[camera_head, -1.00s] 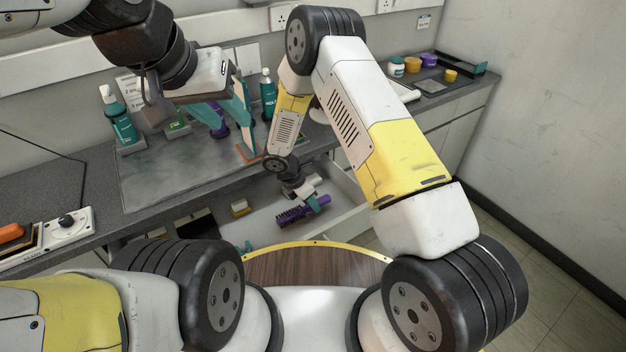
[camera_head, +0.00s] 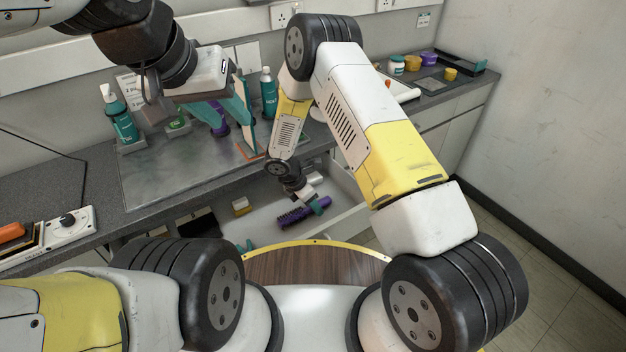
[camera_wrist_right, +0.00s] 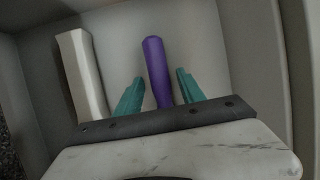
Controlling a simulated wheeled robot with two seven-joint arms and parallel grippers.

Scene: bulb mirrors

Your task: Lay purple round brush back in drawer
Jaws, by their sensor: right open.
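The purple round brush (camera_head: 303,214) lies in the open drawer (camera_head: 262,226) under the counter, its dark bristled end to the left. My right gripper (camera_head: 318,205) is down in the drawer at the brush's right end. In the right wrist view, its teal fingers (camera_wrist_right: 158,98) stand apart, one on each side of the purple handle (camera_wrist_right: 156,70), with gaps between. My left gripper (camera_head: 249,136) hangs above the counter, its teal fingers apart and seemingly empty.
Teal bottles (camera_head: 120,118) (camera_head: 268,92) stand on the counter. Jars (camera_head: 412,63) and a dark tray (camera_head: 462,66) are at the back right. My right arm hides part of the counter.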

